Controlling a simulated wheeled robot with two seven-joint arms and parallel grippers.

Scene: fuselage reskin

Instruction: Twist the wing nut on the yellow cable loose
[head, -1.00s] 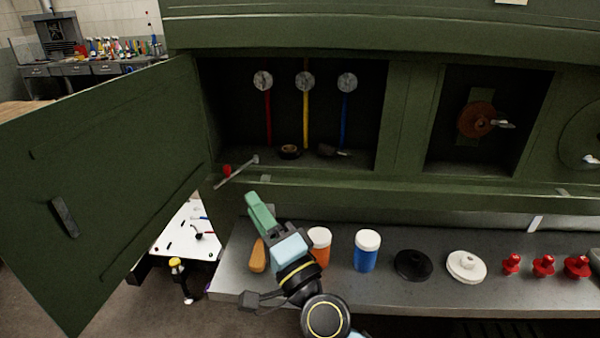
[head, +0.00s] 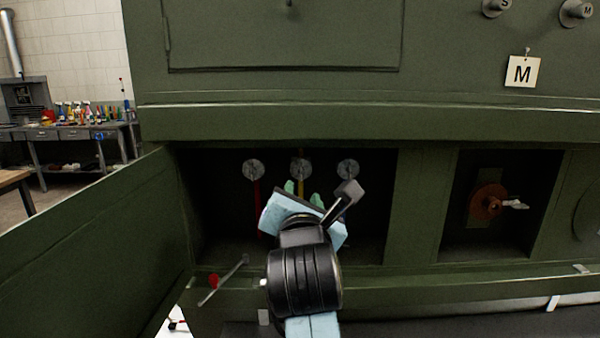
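The yellow cable (head: 300,187) hangs in the open left bay below a round grey fitting (head: 301,168). I cannot make out a wing nut's shape at this size. My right gripper (head: 304,193) is in front of the bay, pointing into it, just below that fitting. Its green fingertips stand apart, with part of the yellow cable showing between them. I cannot tell whether they touch it. The gripper body hides the lower cable and bay floor. My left gripper is out of view.
A red cable (head: 257,205) hangs left of the yellow one, and another round fitting (head: 347,169) is to the right. The open green door (head: 90,245) stands at left. A rod with a red part (head: 213,280) is at the bay's lower edge.

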